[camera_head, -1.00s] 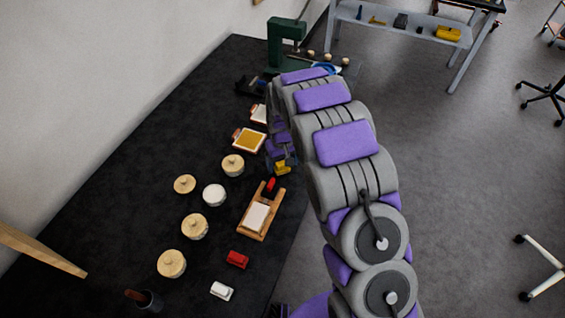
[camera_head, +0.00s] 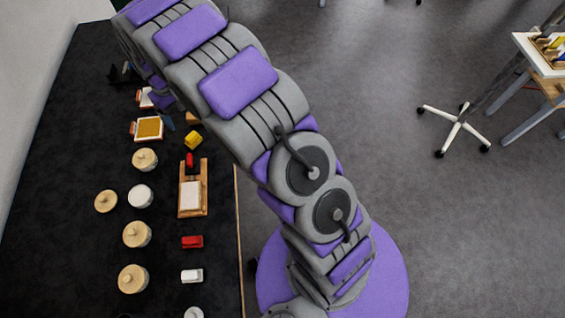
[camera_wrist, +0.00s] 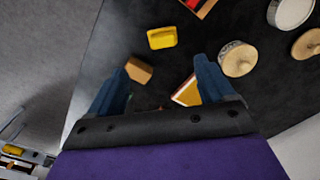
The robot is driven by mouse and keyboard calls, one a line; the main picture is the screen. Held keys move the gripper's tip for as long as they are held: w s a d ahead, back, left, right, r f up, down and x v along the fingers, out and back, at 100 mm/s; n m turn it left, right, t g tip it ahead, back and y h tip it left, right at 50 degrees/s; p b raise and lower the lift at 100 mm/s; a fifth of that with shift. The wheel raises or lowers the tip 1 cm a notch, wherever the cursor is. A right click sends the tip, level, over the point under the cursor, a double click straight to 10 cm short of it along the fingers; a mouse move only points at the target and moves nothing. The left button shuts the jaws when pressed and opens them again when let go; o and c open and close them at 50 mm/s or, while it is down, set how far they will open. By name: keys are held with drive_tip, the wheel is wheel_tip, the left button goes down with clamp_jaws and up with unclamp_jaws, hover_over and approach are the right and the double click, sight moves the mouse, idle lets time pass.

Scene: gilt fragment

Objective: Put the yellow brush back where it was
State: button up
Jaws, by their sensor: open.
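The yellow brush (camera_head: 193,140) lies on the black table, just beyond the wooden tray that holds a white block. It also shows in the wrist view (camera_wrist: 162,38), ahead of the fingertips and apart from them. My gripper (camera_wrist: 158,75) is open and empty, with its two blue fingers spread above the table. A brown block (camera_wrist: 138,70) shows beside the left finger; I cannot tell whether they touch. In the head view my gripper is mostly hidden behind my arm.
The wooden tray (camera_head: 183,208) has a red piece (camera_head: 189,160) at its far end. A red brush-like block (camera_head: 192,241) and a white one (camera_head: 192,276) lie nearer. Several round lidded pots (camera_head: 136,234) stand left. An orange-topped frame (camera_head: 148,129) lies left of the yellow brush.

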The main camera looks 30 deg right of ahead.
drive_tip(key=s+d+r+m, duration=0.2)
drive_tip(key=s+d+r, duration=0.4)
drive_tip(key=s, duration=0.4)
drive_tip(key=s+d+r+m, duration=0.1)
drive_tip(key=s+d+r, duration=0.55)
drive_tip(key=s, duration=0.25)
drive_tip(key=s+d+m, duration=0.1)
drive_tip(key=s, duration=0.9)
drive_tip(key=s+d+r+m+g, duration=0.1)
drive_tip(key=s+d, duration=0.1)
drive_tip(key=s, duration=0.9)
drive_tip(key=shift+d+r+g, duration=0.3)
